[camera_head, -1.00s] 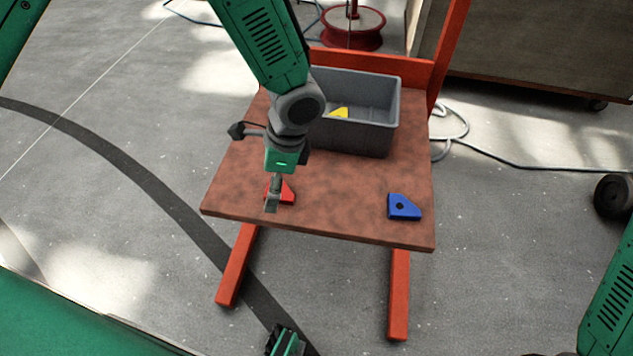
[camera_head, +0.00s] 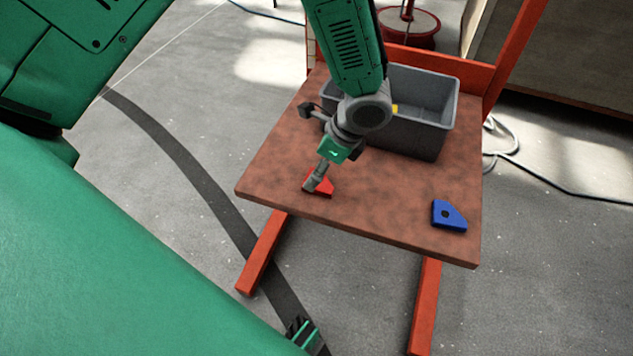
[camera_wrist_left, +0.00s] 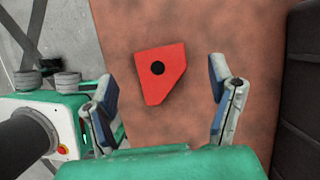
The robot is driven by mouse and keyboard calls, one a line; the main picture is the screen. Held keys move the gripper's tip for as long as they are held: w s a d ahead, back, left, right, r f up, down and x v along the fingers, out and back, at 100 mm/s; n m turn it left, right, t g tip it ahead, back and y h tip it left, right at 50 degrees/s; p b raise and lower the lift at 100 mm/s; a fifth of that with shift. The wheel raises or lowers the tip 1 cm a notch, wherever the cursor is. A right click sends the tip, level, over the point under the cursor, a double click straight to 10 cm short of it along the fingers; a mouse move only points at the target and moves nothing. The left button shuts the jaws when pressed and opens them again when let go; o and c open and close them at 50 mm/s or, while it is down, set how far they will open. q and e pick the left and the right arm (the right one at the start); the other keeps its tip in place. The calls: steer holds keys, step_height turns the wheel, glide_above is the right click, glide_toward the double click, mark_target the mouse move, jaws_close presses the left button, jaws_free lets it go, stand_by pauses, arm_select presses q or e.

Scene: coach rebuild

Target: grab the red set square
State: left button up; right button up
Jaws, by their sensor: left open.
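The red set square (camera_head: 320,187) lies flat on the brown tabletop (camera_head: 365,205), near its front left edge. It has a round dark hole. My left gripper (camera_head: 315,186) is over it in the head view and covers part of it. In the left wrist view the red set square (camera_wrist_left: 158,85) shows whole, between and beyond the two spread fingers of my left gripper (camera_wrist_left: 162,72). The fingers are open and nothing is held.
A blue set square (camera_head: 449,216) lies near the table's front right corner. A grey bin (camera_head: 420,137) stands at the back, with a bit of yellow inside. A red upright (camera_head: 515,55) rises at the table's back right. The front middle of the tabletop is clear.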

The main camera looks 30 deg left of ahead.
arm_select(q)
step_height(320, 180, down, 3)
steer(key=shift+f+b, duration=0.1)
steer(key=shift+b, duration=0.55)
steer(key=shift+a+f, duration=0.1)
steer(key=shift+f, duration=0.25)
steer(key=shift+a, duration=0.15)
